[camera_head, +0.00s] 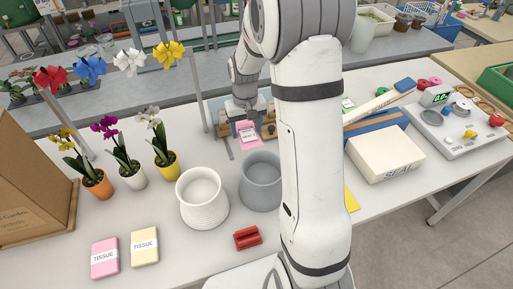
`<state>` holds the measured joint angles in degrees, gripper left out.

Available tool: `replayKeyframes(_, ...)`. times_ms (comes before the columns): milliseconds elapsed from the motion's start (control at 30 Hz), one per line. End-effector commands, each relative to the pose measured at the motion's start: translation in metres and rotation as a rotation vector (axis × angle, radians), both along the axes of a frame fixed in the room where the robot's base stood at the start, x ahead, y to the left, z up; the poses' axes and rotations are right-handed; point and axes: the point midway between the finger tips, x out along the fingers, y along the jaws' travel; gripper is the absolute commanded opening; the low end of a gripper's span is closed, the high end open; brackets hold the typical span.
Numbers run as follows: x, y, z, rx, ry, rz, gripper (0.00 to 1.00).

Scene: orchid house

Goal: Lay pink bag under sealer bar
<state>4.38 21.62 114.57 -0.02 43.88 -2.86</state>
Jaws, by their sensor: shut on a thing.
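A pink bag (248,137) with a white label is in my gripper (245,122), behind the grey pot and left of the big arm link. My gripper points down and is shut on the bag's upper part; the fingertips are small in view. The white sealer body (385,159), marked SEAL, stands on the table at the right, apart from the bag. A blue strip (376,130) lies below the bar. My arm hides the sealer's left surroundings.
White (202,203) and grey (261,185) pots stand mid-table. A red clip-like object (248,238) lies in front. Pink (105,258) and yellow (145,247) tissue packs lie front left. Potted orchids (129,168) stand at the left, a scale (455,128) at the right.

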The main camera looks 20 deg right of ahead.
Motion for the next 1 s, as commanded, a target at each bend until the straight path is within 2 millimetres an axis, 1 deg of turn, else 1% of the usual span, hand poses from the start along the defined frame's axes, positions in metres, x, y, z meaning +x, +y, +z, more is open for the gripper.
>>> replayKeyframes(300,-0.001,0.007,-0.051,0.0,0.005,0.016,0.41)
replayKeyframes(467,0.001,0.009,-0.066,0.0,0.001,0.02,0.41)
replayKeyframes(700,0.0,0.01,-0.099,0.0,0.003,0.022,0.41)
replayKeyframes(800,0.0,0.01,-0.105,0.0,0.0,0.022,0.41)
replayKeyframes(1000,0.001,0.01,-0.106,0.0,-0.001,0.022,0.41)
